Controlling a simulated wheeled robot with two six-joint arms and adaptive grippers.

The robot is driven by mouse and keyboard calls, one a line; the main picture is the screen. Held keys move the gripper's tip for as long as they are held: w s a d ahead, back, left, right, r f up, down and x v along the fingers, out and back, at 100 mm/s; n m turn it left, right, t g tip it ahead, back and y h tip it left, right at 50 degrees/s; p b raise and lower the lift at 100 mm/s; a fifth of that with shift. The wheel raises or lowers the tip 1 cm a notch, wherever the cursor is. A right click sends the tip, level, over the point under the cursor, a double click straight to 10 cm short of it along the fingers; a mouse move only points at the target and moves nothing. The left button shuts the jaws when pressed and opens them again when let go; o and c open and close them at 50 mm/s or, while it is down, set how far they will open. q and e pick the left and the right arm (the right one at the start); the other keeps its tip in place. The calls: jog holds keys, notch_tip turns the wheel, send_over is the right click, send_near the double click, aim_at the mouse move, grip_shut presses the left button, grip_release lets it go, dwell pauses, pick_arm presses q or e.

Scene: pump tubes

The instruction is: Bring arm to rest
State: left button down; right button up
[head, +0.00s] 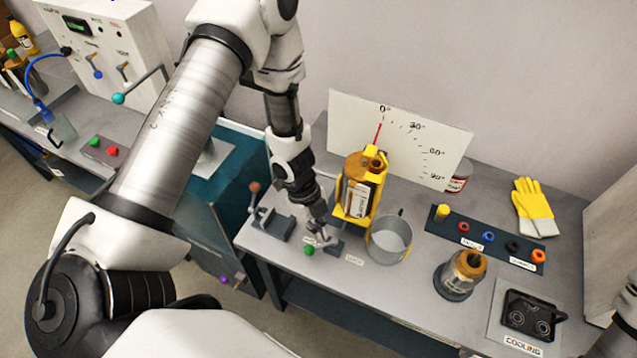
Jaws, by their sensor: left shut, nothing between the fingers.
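My left arm reaches in from the left and across the workbench (345,285). My left gripper (318,236) points down at the bench, shut and empty, close to a small green ball (309,250) and a dark block (334,246). I cannot tell whether it touches either. The yellow tilting holder (340,205) with an amber bottle (364,185) stands just right of the gripper. Only a piece of my right arm shows at the lower right edge; its gripper is out of view.
An angle board (447,150) is behind. A capped jar (460,275), a strip of coloured caps (487,238), yellow gloves (533,202) and a cooling plate (528,318) fill the right side. A lever clamp (268,222) is left.

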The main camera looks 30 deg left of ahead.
pick_arm(q)
jog(key=s+d+f+n+g+b, duration=0.1)
jog(key=s+d+f+n+b, duration=0.2)
jog(key=s+f+n+b, duration=0.3)
jog(key=s+d+f+n+g+b, duration=0.15)
jog(key=s+f+n+b, duration=0.25)
jog(key=s+f, duration=0.4)
jog(key=a+f+n+t+y+b, duration=0.1)
jog(key=a+n+t+y, duration=0.2)
jog(key=a+n, duration=0.3)
jog(key=n+y, duration=0.1)
jog(key=n, duration=0.4)
jog(key=shift+s+f, duration=0.2)
jog(key=shift+s, duration=0.2)
jog(key=shift+a+t, duration=0.1)
jog(key=shift+t, duration=0.15)
